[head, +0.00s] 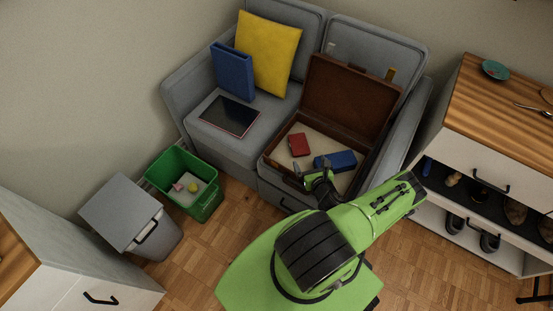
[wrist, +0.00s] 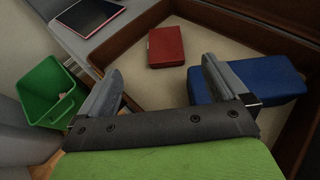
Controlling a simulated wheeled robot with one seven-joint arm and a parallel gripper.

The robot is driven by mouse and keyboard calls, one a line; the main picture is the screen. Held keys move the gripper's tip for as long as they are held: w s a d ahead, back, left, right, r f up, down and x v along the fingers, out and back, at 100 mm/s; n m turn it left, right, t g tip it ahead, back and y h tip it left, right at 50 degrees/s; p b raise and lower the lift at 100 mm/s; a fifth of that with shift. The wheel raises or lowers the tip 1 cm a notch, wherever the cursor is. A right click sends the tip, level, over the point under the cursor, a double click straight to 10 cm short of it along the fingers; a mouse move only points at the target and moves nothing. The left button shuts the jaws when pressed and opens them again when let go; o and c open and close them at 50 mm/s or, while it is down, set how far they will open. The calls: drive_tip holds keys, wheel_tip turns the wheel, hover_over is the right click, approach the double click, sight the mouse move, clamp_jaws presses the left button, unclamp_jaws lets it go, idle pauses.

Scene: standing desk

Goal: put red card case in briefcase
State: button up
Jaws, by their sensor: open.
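The brown briefcase (head: 349,97) stands open on the right seat of the grey sofa, its lid up at the back; its rim also shows in the wrist view (wrist: 228,25). The red card case (head: 299,144) lies flat on the pale lining inside the briefcase; it also shows in the wrist view (wrist: 166,47). A blue case (head: 335,161) lies to its right in the briefcase. My gripper (head: 318,178) is over the front edge of the briefcase. In the wrist view its fingers (wrist: 162,85) are apart and empty, with the red card case beyond them.
A dark tablet (head: 229,115), a blue binder (head: 233,71) and a yellow cushion (head: 268,52) are on the left seat. A green bin (head: 203,206) and a grey bin (head: 159,237) stand on the floor at left. A wood-topped shoe cabinet (head: 500,113) stands at right.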

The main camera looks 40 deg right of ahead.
drive_tip(key=w+a+r+n+y, duration=0.6)
drive_tip(key=w+r+n+y, duration=0.4)
drive_tip(key=r+n, duration=0.5)
drive_tip(key=w+a+r+n+g+y, duration=0.15)
drive_tip(key=a+r+n+g, duration=0.35)
drive_tip(key=a+r+n, duration=0.6)
drive_tip(key=s+a+r+n+g+h, duration=0.2)
drive_tip(key=s+a+r+n+h, duration=0.2)
drive_tip(key=s+a+r+n, duration=0.6)
drive_tip(key=s+r+n, duration=0.2)
drive_tip(key=s+r, duration=0.1)
drive_tip(key=s+a+r+n+h, duration=0.1)
drive_tip(key=s+a+r+n, duration=0.1)
drive_tip(key=s+r, duration=0.3)
drive_tip(key=shift+s+a+n+t, duration=0.3)
drive_tip(key=shift+s+n, duration=0.3)
drive_tip(key=shift+s, duration=0.4)
drive_tip(key=shift+r, duration=0.1)
